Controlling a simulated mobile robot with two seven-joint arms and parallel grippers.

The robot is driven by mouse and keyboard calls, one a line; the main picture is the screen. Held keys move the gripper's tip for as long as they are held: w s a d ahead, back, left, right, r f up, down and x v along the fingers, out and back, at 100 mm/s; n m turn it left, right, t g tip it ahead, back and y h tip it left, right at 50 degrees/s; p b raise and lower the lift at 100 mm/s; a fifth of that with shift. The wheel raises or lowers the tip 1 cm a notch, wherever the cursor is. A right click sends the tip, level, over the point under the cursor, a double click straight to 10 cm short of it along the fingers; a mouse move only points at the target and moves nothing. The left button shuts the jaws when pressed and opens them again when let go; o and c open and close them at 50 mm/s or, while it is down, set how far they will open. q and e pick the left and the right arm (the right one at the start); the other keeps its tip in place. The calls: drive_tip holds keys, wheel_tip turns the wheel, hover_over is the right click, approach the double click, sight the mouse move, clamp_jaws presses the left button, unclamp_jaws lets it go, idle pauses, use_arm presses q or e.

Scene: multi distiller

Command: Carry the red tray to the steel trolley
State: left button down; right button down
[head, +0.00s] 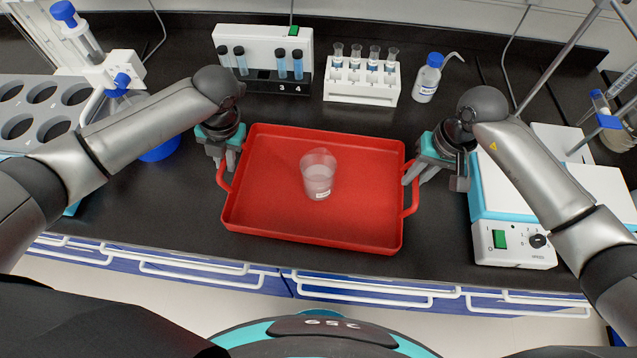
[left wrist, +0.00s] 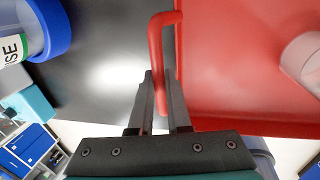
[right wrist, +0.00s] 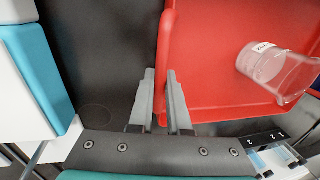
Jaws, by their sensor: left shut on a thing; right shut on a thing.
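The red tray (head: 255,212) is on the black bench top at its front edge, with a glass beaker (head: 318,180) standing upright in it. The beaker also shows in the right wrist view (right wrist: 270,66). My left gripper (head: 222,160) is shut on the tray's left handle, and the red handle runs between its fingers in the left wrist view (left wrist: 158,95). My right gripper (head: 411,178) is shut on the tray's right handle, which sits between its fingers in the right wrist view (right wrist: 163,95). I cannot tell whether the tray is lifted. The steel trolley is not in view.
A hotplate device (head: 510,250) stands close right of the tray. Behind it are a white tube rack (head: 362,95), a tube instrument (head: 262,40) and a wash bottle (head: 427,80). A grey holed rack (head: 40,105) is at left. White drawer handles (head: 370,290) line the bench front.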

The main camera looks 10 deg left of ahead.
use_arm(q)
drive_tip(key=shift+r, duration=0.2)
use_arm(e)
drive_tip(key=shift+r, duration=0.15)
